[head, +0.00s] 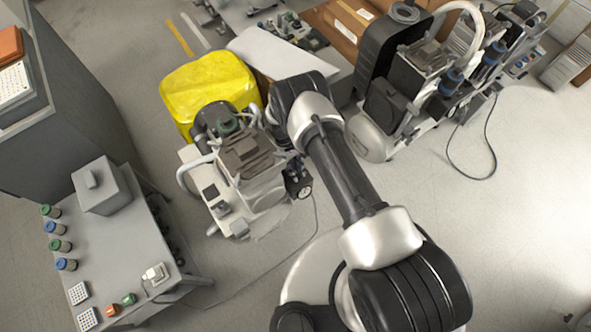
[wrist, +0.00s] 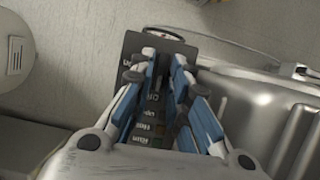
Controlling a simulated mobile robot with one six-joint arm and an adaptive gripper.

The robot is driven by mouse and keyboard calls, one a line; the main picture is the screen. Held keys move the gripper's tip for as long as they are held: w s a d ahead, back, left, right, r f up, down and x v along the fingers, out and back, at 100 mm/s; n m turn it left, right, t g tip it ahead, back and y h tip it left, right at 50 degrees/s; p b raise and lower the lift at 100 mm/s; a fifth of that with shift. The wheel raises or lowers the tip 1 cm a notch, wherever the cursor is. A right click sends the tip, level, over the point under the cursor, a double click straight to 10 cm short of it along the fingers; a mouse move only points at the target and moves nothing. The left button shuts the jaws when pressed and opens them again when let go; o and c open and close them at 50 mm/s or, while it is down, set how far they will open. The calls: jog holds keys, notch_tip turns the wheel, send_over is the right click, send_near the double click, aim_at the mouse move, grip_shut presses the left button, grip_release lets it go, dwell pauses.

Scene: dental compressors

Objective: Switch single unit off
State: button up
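The single unit (head: 245,160) is a small compressor with a grey-brown motor block, standing in front of a yellow bin. A dark box with a round gauge (head: 305,192) is on its right side, close to my arm's end. Partly covered labels show between the fingers. A dark part, perhaps the switch knob, lies between them; contact cannot be told.
A yellow bin (head: 208,85) stands behind the unit. A larger twin compressor (head: 425,85) is at the upper right. A grey bench (head: 120,235) with bottles and small switches is at left. A cable crosses the floor.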

jog(key=shift+o, duration=1.3)
jog(key=shift+r, duration=0.1)
jog(key=v, duration=1.1)
jog(key=shift+w+r, duration=0.15)
jog(key=shift+r, duration=0.2)
jog(key=shift+a, duration=0.1)
